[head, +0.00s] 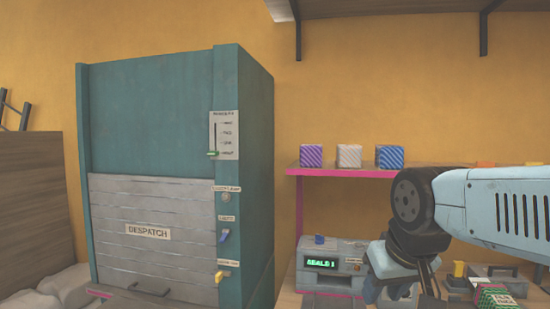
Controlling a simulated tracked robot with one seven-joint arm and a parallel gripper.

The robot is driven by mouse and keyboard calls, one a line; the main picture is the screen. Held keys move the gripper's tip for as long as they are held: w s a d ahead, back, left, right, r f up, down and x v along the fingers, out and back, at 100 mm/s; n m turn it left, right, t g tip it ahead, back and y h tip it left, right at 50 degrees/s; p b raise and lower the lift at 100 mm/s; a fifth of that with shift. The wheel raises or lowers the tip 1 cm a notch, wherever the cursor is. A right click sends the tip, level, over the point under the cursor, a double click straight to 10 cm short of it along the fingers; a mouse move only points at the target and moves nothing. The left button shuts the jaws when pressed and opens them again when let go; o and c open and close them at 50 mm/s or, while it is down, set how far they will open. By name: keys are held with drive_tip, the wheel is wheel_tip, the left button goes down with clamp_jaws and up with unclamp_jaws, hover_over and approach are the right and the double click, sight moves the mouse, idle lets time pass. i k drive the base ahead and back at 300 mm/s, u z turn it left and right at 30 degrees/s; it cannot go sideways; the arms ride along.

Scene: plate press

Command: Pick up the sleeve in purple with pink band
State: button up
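A small purple box with diagonal stripes (312,156) stands at the left end of the pink-edged shelf (335,171). It is the nearest match I see to the purple sleeve; a pink band is not clear on it at this size. My gripper (405,296) hangs low at the bottom right of the head view, below the shelf and in front of the grey machine's right side. It is well apart from the purple box. Its fingertips are partly cut off by the lower picture edge, so its opening is unclear.
A pale striped box (348,156) and a blue one (389,157) stand right of the purple box. A grey machine with a green display (322,264) sits below. A tall teal cabinet marked DESPATCH (148,231) is at left. A green-and-pink patterned item (494,297) is lower right.

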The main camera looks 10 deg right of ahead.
sight(311, 155)
drive_tip(key=z, duration=0.3)
drive_tip(key=i, duration=0.1)
drive_tip(key=u, duration=2.25)
drive_tip(key=k, duration=0.9)
drive_tip(key=z, duration=1.6)
drive_tip(key=i, duration=1)
drive_tip(key=u, duration=0.05)
